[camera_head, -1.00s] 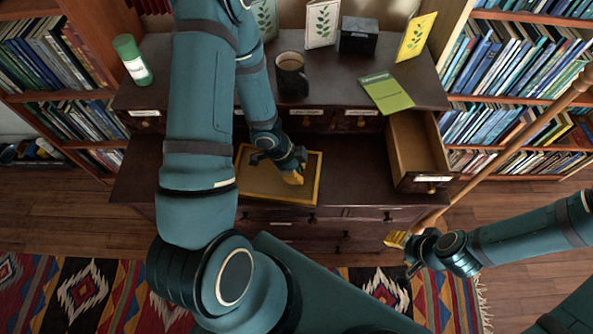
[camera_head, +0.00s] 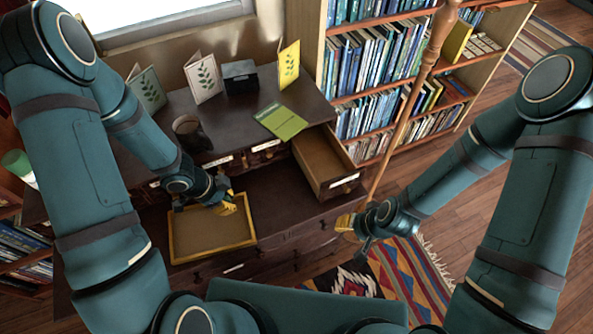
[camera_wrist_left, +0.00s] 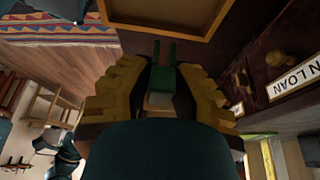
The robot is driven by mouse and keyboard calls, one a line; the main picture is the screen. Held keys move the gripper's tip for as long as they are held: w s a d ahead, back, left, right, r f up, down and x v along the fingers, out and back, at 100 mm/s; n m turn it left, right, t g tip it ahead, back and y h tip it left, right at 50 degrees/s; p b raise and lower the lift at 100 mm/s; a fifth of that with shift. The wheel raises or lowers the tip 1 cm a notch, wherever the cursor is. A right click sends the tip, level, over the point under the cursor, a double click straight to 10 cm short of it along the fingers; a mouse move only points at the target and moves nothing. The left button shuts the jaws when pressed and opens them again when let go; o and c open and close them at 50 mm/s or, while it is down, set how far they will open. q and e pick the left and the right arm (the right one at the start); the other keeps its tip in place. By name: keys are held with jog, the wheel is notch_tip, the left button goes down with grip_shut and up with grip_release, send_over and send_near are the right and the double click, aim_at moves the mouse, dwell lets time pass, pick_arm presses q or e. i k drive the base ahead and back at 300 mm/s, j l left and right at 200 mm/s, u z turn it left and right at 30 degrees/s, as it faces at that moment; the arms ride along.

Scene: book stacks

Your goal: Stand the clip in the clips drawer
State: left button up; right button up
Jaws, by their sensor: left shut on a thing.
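My left gripper (camera_head: 228,204) is over the back right part of a yellow-rimmed tray. In the left wrist view its yellow fingers (camera_wrist_left: 157,100) are shut on a green clip (camera_wrist_left: 163,78) with two prongs pointing away from the wrist. The clip is not distinguishable in the head view. An open, empty-looking drawer (camera_head: 318,167) sticks out at the desk's right end; its front label is too small to read, so I cannot tell whether it is the clips drawer. My right gripper (camera_head: 346,222) is in front of the desk, apart from it; its jaw opening is unclear.
The tray (camera_head: 215,252) lies on the dark desk. A mug (camera_head: 190,133), cards (camera_head: 203,85), a black box (camera_head: 240,77) and a green booklet (camera_head: 281,122) stand or lie on the upper shelf. A wooden pole (camera_head: 403,105) rises right of the open drawer.

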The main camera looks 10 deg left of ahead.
aim_at(329, 174)
jog(key=i+l, duration=0.1)
jog(key=l, duration=0.3)
jog(key=i+l, duration=0.15)
jog(key=l, duration=0.2)
jog(key=i+l, duration=0.1)
jog(key=l, duration=0.3)
jog(key=i+l, duration=0.15)
jog(key=l, duration=0.2)
